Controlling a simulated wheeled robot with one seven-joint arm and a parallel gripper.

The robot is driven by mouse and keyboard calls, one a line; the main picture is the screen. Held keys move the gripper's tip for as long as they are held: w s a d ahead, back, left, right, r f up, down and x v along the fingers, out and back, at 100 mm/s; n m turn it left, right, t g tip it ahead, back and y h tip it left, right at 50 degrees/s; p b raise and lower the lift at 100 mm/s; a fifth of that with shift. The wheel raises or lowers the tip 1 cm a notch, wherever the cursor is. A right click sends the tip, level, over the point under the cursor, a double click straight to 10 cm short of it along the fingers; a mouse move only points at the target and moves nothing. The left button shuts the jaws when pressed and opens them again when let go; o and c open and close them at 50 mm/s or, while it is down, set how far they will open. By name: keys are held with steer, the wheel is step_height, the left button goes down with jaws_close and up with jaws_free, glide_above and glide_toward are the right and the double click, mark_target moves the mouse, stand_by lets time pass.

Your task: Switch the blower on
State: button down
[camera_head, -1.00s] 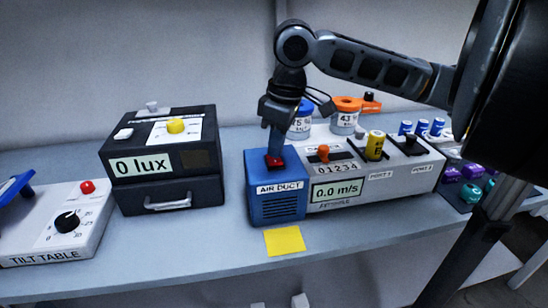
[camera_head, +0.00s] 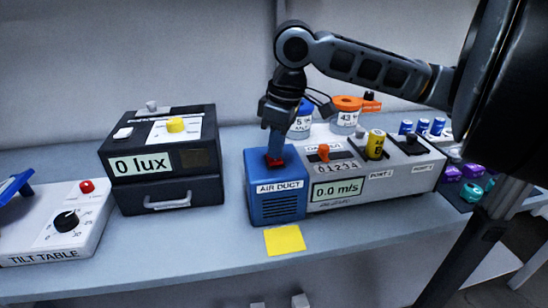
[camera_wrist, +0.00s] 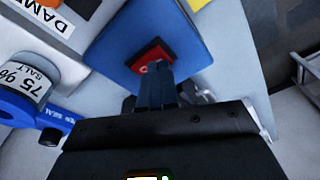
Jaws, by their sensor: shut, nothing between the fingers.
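The blower is a blue box marked AIR DUCT (camera_head: 277,206), joined to a grey-white unit (camera_head: 395,182) whose display reads 0.0 m/s. A red switch (camera_head: 276,163) sits on top of the blue box; it also shows in the wrist view (camera_wrist: 148,57). My gripper (camera_head: 275,152) is shut and empty, pointing down with its fingertips at the red switch. In the wrist view the fingertips (camera_wrist: 155,68) overlap the switch's near edge. The fingers partly hide the switch, and I cannot tell how hard they press.
A black lux box (camera_head: 165,165) and a tilt table panel (camera_head: 60,240) stand to the left. Blue and orange-topped containers (camera_head: 347,118) stand behind the unit. A yellow note (camera_head: 285,241) lies in front of the blue box. The bench between the boxes is narrow.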

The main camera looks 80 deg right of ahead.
mark_target(276, 161)
steer(key=shift+f+b, duration=0.45)
steer(key=shift+f, duration=0.15)
stand_by(0.3)
steer(key=shift+r+p, duration=3)
steer(key=shift+r, duration=0.55)
